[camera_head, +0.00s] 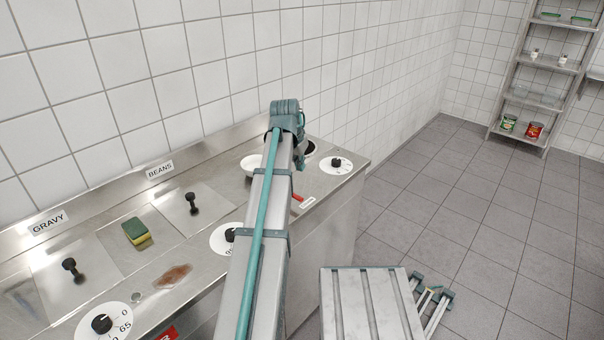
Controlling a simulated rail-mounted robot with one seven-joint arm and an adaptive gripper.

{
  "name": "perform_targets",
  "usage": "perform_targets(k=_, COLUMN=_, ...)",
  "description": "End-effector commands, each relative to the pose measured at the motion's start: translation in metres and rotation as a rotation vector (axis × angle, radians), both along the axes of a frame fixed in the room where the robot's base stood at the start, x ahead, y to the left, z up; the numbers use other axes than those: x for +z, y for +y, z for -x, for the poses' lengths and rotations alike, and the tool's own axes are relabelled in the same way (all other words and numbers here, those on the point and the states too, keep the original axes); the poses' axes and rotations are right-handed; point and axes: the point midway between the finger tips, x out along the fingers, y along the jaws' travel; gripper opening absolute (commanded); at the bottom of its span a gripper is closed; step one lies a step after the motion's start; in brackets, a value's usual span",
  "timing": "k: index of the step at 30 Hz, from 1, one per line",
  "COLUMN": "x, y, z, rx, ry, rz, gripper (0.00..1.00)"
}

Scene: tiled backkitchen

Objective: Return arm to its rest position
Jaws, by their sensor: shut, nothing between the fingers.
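My arm reaches forward through the middle of the camera_head view, over the front part of the steel counter (205,205). Its long grey link with a teal tube rises from the bottom edge to a teal joint near the centre. Beyond that joint the arm is hidden behind its own link. My gripper cannot be made out in this view, so its place relative to the counter is hidden.
A green-yellow sponge (136,231) and a brown spill (173,277) are on the counter. Knobbed lids stand by the GRAVY (48,223) and BEANS (160,170) labels. A white bowl (249,164) is partly hidden. Shelves (540,95) stand far right; tiled floor (480,215) lies clear before them.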

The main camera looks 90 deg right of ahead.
Motion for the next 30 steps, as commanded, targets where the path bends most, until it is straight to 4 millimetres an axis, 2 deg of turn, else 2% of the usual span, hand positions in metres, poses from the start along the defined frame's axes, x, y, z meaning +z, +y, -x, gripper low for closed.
perform_targets(k=5, x=0.006, y=0.001, z=-0.001, rx=0.000, ry=0.000, rz=0.001, gripper=0.00)
perform_targets(k=17, x=0.006, y=0.001, z=-0.001, rx=0.000, ry=0.000, rz=0.001, gripper=0.00)
perform_targets(k=20, x=0.006, y=0.000, z=-0.008, rx=0.010, ry=-0.002, rz=0.004, gripper=0.00)
perform_targets(k=23, x=0.006, y=-0.006, z=-0.033, rx=0.043, ry=-0.011, rz=0.014, gripper=0.00)
perform_targets(k=25, x=0.005, y=-0.012, z=-0.062, rx=0.084, ry=-0.021, rz=0.027, gripper=0.00)
perform_targets(k=29, x=0.003, y=-0.021, z=-0.142, rx=0.190, ry=-0.055, rz=0.061, gripper=0.00)
perform_targets(k=30, x=0.002, y=-0.022, z=-0.170, rx=0.226, ry=-0.068, rz=0.074, gripper=0.00)
